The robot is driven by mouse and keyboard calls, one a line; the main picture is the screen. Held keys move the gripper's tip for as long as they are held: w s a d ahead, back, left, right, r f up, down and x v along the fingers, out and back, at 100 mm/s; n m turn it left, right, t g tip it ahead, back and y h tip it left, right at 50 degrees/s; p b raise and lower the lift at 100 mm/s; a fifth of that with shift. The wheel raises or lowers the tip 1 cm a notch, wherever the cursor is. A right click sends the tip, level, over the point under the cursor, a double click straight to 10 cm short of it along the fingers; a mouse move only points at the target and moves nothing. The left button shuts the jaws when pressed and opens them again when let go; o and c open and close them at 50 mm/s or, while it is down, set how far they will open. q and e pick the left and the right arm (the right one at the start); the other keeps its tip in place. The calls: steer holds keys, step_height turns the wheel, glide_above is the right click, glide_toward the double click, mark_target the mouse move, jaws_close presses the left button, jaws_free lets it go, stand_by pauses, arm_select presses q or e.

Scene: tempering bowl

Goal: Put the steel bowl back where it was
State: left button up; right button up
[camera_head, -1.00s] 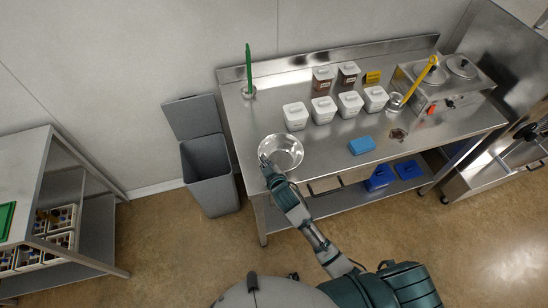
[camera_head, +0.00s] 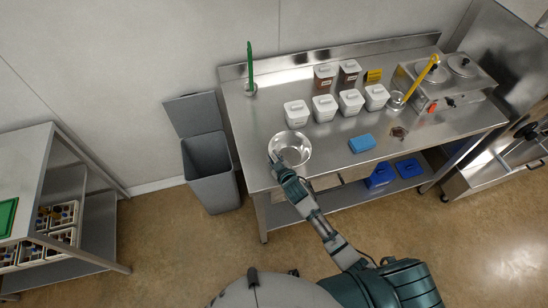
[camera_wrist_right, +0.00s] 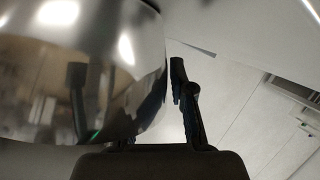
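The steel bowl (camera_head: 291,148) is at the front left part of the steel table, round and shiny, its open side up. I cannot tell whether it touches the tabletop or hangs just above it. My right gripper (camera_head: 275,158) is at the bowl's near left rim and appears shut on it. In the right wrist view the bowl's curved wall (camera_wrist_right: 75,75) fills the left side, with one dark finger (camera_wrist_right: 186,105) beside it. The other finger is hidden by the bowl. My left gripper is not in view.
White lidded tubs (camera_head: 325,108) stand in a row behind the bowl. A blue sponge-like block (camera_head: 362,143) lies to its right, and a twin-lidded heater (camera_head: 445,83) stands further right. A grey bin (camera_head: 209,170) stands left of the table (camera_head: 262,110).

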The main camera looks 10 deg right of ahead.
steer(key=shift+r, duration=0.1)
steer(key=v, duration=1.2)
